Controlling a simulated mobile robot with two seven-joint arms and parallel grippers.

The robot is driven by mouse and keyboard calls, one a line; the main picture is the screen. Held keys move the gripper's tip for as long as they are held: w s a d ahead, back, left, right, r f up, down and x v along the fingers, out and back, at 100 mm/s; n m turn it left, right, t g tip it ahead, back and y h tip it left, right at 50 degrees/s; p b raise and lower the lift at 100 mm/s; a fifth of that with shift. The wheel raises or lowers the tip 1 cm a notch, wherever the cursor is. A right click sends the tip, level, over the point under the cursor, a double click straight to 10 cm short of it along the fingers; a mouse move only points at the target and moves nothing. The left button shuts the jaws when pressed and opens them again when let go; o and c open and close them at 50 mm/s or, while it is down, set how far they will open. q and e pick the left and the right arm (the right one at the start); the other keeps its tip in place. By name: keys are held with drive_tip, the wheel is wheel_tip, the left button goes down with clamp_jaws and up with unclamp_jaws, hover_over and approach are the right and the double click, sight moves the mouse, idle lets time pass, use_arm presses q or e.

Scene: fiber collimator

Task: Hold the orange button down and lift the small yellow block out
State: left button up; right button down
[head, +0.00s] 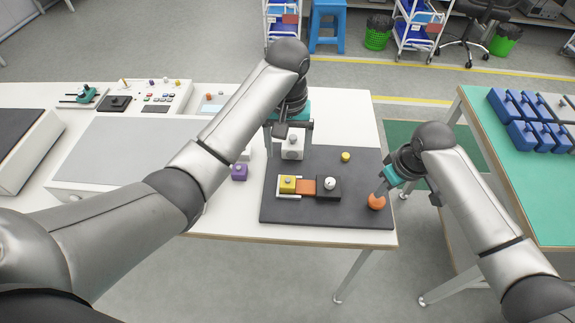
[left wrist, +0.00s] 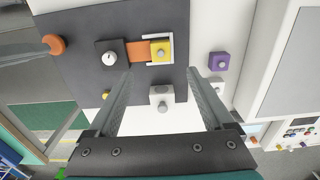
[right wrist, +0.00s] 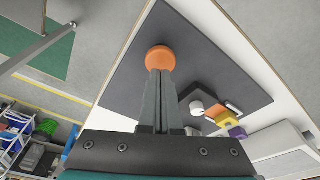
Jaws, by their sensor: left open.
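The yellow block (head: 288,184) with a grey knob sits in a pale bracket on the dark mat (head: 275,212), beside an orange strip (head: 306,187) and a black block with a white knob (head: 328,188). It also shows in the left wrist view (left wrist: 160,51). The orange button (head: 376,203) is at the mat's right front corner. My right gripper (head: 382,191) is shut and empty, its fingertips at the button's top; how far it is pressed I cannot tell. My left gripper (left wrist: 160,74) is open and empty, behind the yellow block, near the white block.
A white block with a grey knob (head: 292,149) stands on the mat behind the yellow block. A small yellow cylinder (head: 345,156) stands at the back right. A purple block (head: 239,173) is left of the mat. The mat's front strip is clear.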

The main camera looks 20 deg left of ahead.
sight(287, 184)
use_arm(q)
wheel_tip(287, 184, down, 12)
drive_tip(key=shift+s+r, duration=0.1)
drive_tip(key=shift+s, duration=0.05)
idle(0.6)
clamp_jaws()
idle(0.6)
use_arm(e)
drive_tip(key=shift+f, duration=0.25)
drive_tip(key=shift+f, duration=0.35)
